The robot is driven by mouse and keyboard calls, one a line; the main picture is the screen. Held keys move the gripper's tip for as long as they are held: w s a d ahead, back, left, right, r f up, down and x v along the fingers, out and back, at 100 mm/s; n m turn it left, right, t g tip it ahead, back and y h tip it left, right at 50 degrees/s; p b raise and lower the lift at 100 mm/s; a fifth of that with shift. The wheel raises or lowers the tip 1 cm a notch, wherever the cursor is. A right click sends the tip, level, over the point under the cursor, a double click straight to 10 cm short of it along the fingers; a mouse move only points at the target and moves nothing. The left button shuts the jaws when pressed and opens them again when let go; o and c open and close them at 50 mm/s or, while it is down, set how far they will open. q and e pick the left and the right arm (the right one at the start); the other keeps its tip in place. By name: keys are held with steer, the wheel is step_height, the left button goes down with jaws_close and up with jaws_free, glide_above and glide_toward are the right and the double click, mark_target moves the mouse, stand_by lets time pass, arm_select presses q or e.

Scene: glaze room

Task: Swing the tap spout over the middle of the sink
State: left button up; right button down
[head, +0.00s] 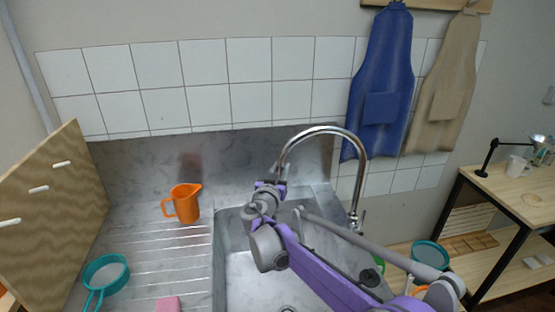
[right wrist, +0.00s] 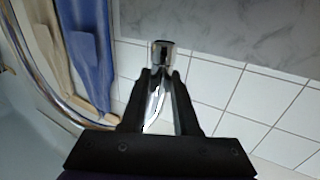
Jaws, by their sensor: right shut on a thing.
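The chrome tap (head: 362,178) stands at the right of the sink, and its high curved spout arches to the left. My right gripper (head: 270,186) reaches up from the lower right and is shut on the down-turned end of the spout. In the right wrist view the spout end (right wrist: 161,58) sits between the two black fingers of my right gripper (right wrist: 160,85). In the head view the spout end is near the back of the grey stone sink (head: 222,262). My arm hides much of the basin. My left gripper is not in view.
An orange jug (head: 185,204) stands on the ribbed drainboard left of the sink. A teal sieve (head: 104,272) and a pink sponge (head: 168,303) lie nearer. A blue apron (head: 381,85) and a beige apron (head: 444,85) hang behind the tap. A wooden table (head: 510,190) is at right.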

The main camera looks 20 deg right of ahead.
steer(key=shift+s+a+p, duration=0.2)
steer(key=shift+s+p, duration=0.1)
steer(key=shift+s, duration=1.25)
steer(key=c, duration=0.7)
jaws_free()
steer(key=v, duration=1.1)
steer(key=shift+b, duration=0.35)
steer(key=shift+d, duration=0.15)
